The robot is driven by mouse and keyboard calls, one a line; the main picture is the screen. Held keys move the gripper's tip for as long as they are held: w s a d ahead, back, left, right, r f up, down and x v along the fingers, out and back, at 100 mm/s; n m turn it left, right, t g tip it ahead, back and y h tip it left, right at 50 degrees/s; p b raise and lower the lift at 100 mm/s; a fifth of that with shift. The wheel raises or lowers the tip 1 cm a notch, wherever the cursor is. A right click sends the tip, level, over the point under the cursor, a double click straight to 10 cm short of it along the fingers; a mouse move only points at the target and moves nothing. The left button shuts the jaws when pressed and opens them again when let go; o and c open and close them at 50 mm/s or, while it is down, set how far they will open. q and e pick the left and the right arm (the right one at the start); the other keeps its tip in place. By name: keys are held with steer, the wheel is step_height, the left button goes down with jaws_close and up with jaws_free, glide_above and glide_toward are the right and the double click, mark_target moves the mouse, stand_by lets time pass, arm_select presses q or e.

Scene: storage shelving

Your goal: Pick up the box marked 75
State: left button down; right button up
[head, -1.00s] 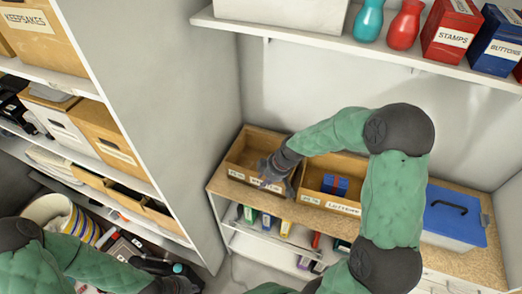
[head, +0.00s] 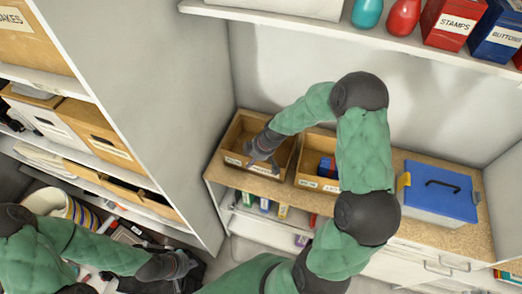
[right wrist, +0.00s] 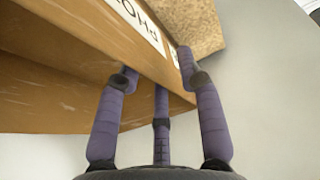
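Two open wooden boxes stand on the cork-coloured counter in the head view: a left box (head: 232,140) and a right box (head: 304,168) holding a blue object (head: 326,167). Both have white front labels; I cannot read 75 on either. My right gripper (head: 254,159) is at the left box's front edge, fingers pointing down. In the right wrist view its fingers (right wrist: 158,72) are spread beside the wooden box (right wrist: 75,75) with a partly visible "PHO" label; contact is unclear. My left gripper (head: 188,264) is low at the left, its fingers unclear.
A blue-lidded container (head: 438,190) stands right on the counter (head: 408,232). A shelf (head: 300,22) with vases and the STAMPS box (head: 448,24) hangs above. A tall side panel (head: 140,100) and loaded shelving are at the left.

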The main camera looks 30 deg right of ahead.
steer(key=shift+x, duration=1.35)
steer(key=shift+r, duration=0.1)
steer(key=shift+c, duration=0.3)
steer(key=shift+w, duration=0.1)
jaws_close()
